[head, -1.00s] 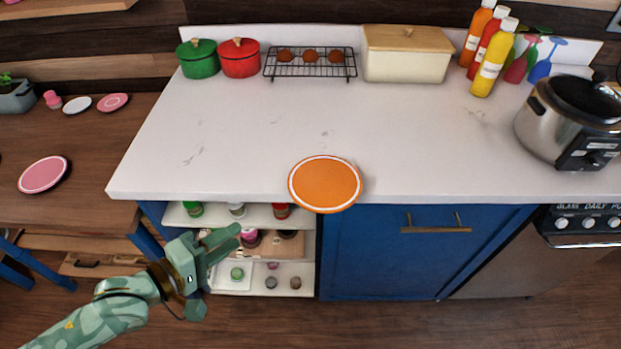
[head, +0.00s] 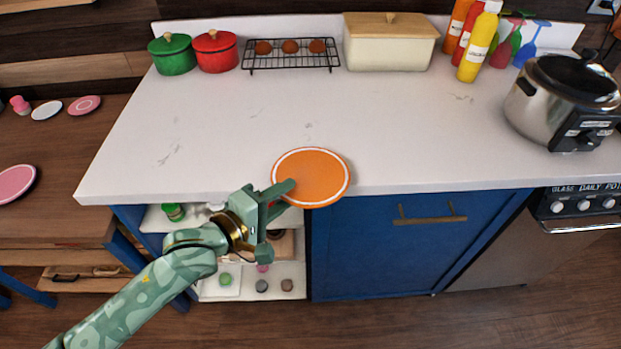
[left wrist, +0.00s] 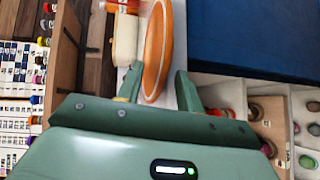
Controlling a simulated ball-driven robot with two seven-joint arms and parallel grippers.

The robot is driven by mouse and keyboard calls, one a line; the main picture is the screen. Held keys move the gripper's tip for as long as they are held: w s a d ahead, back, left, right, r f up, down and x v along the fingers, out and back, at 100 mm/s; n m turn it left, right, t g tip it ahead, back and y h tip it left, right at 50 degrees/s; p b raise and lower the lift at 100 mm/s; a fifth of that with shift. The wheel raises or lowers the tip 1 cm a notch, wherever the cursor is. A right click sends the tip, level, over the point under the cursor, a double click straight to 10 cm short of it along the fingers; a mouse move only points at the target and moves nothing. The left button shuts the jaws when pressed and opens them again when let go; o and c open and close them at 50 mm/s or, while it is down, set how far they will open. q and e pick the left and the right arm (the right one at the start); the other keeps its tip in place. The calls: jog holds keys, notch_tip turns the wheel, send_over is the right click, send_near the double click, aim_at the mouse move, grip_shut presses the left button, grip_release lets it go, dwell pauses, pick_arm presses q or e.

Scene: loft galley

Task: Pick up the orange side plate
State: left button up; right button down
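The orange side plate (head: 312,176) with a thin white ring lies flat on the white counter, its near rim jutting past the counter's front edge. My left gripper (head: 279,218) is open and empty just in front of that edge, at the plate's near left. Its upper finger overlaps the plate's rim in the head view. In the left wrist view, the plate (left wrist: 158,50) appears edge-on, with its near rim in the gap between the two spread fingers (left wrist: 160,85). I cannot tell whether a finger touches it. My right gripper is not in view.
The counter (head: 220,130) is clear around the plate. At its back are a green pot (head: 172,56), a red pot (head: 216,53), a rack (head: 291,56), a cream bin (head: 388,47) and bottles (head: 480,45). A cooker (head: 565,100) stands right. Open shelves (head: 275,282) lie below my gripper.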

pick_arm(q)
jog(key=shift+w+d+f, duration=0.1)
jog(key=shift+w+d, duration=0.2)
jog(key=shift+w, duration=0.05)
jog(key=shift+c, duration=0.9)
grip_shut()
jog(key=shift+r, duration=0.2)
